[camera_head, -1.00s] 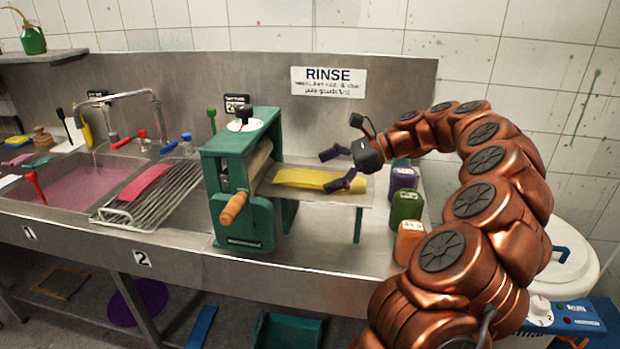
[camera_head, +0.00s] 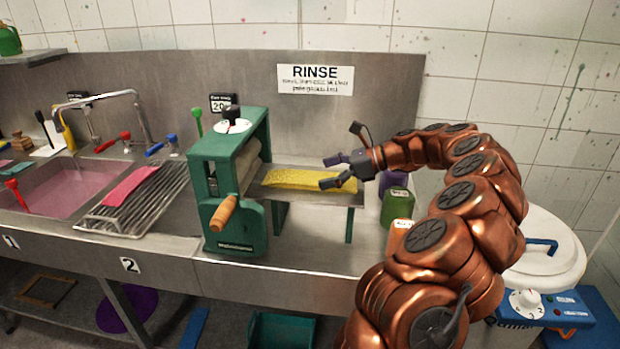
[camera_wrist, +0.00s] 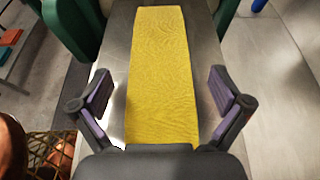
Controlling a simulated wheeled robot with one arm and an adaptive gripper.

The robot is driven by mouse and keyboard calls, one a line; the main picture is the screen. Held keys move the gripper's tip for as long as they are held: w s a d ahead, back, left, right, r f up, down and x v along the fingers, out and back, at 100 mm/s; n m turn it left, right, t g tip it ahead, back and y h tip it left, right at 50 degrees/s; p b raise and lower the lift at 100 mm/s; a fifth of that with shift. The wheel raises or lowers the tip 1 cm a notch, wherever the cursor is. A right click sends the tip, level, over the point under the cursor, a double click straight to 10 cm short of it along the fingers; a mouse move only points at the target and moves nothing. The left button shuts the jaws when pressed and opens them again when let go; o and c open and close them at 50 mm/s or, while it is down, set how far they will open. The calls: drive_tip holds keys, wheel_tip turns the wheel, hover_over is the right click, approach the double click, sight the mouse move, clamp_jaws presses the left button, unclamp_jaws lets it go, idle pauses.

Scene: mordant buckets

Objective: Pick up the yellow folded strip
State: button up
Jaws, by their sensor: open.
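The yellow folded strip (camera_head: 308,180) lies flat on the grey metal shelf (camera_head: 356,199) on the right side of the green wringer (camera_head: 237,180). In the wrist view the strip (camera_wrist: 162,75) runs lengthwise away from me, and its near end reaches the gripper's palm edge. My gripper (camera_head: 334,172) is open at the strip's right end. In the wrist view my gripper's fingers (camera_wrist: 163,98) stand on either side of the strip, with a gap on each side. Nothing is held between them.
Several coloured containers, among them a green one (camera_head: 396,208), stand right of the shelf, below my arm. A pink strip (camera_head: 131,186) lies on the wire rack (camera_head: 160,205) at left. A white-lidded tub (camera_head: 545,245) stands at right. The steel wall is behind.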

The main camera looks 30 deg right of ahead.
sight(310, 180)
drive_tip(key=x, duration=0.2)
drive_tip(key=shift+w+a+f, duration=0.15)
drive_tip(key=shift+a, duration=0.1)
drive_tip(key=c, duration=1.2)
drive_tip(key=shift+c, duration=0.2)
